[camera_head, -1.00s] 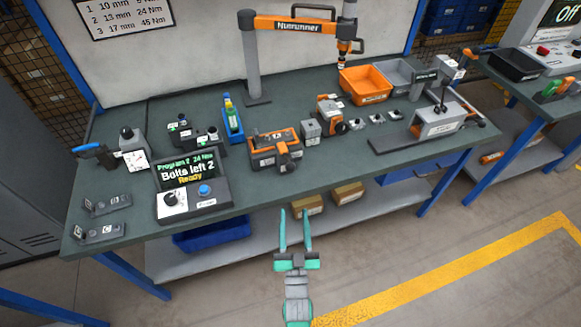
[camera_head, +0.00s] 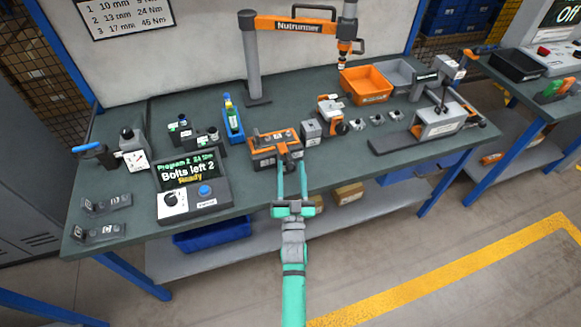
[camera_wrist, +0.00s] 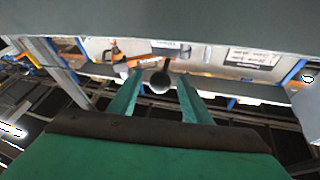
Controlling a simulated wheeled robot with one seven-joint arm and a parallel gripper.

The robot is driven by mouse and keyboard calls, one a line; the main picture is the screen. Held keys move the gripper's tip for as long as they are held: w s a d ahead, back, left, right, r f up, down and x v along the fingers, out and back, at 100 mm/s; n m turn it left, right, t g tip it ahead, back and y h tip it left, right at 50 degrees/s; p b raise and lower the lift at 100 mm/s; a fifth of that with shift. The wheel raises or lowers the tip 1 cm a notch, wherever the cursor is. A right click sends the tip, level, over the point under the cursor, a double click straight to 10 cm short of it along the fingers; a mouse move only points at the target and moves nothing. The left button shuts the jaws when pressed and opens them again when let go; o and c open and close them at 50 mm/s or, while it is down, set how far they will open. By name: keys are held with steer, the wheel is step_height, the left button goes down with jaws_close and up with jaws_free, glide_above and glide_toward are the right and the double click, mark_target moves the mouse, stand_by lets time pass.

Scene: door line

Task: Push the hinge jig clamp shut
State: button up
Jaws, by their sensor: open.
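An orange and grey fixture with a clamp lever, which I take to be the hinge jig (camera_head: 264,157), stands near the bench's front edge. Its lever (camera_head: 289,149) points towards me. My gripper (camera_head: 292,169) is open at the jig's front, one finger to each side of the lever's end. In the wrist view, a round dark knob (camera_wrist: 160,83) shows between the two open green fingers (camera_wrist: 159,77). Both fingers look apart from it; whether either touches is too small to tell. The fingers partly hide the jig's front.
The screen console (camera_head: 190,185) stands left of the jig. A small grey block (camera_head: 311,132) and an orange-grey device (camera_head: 331,113) stand close on its right. An orange bin (camera_head: 366,84) stands behind.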

mark_target(288, 160)
steer(key=shift+w+r, duration=0.25)
steer(key=shift+w, duration=0.35)
steer(key=shift+a, duration=0.1)
steer(key=c, duration=0.7)
jaws_close()
steer(key=shift+w+a+r, duration=0.1)
steer(key=shift+w+a, duration=0.05)
steer(key=shift+w, duration=0.5)
steer(key=shift+w+a, duration=0.15)
steer(key=shift+w, duration=0.45)
steer(key=o, duration=0.7)
jaws_free()
steer(key=v, duration=1)
steer(key=shift+s+f, duration=0.2)
steer(key=shift+s, duration=0.15)
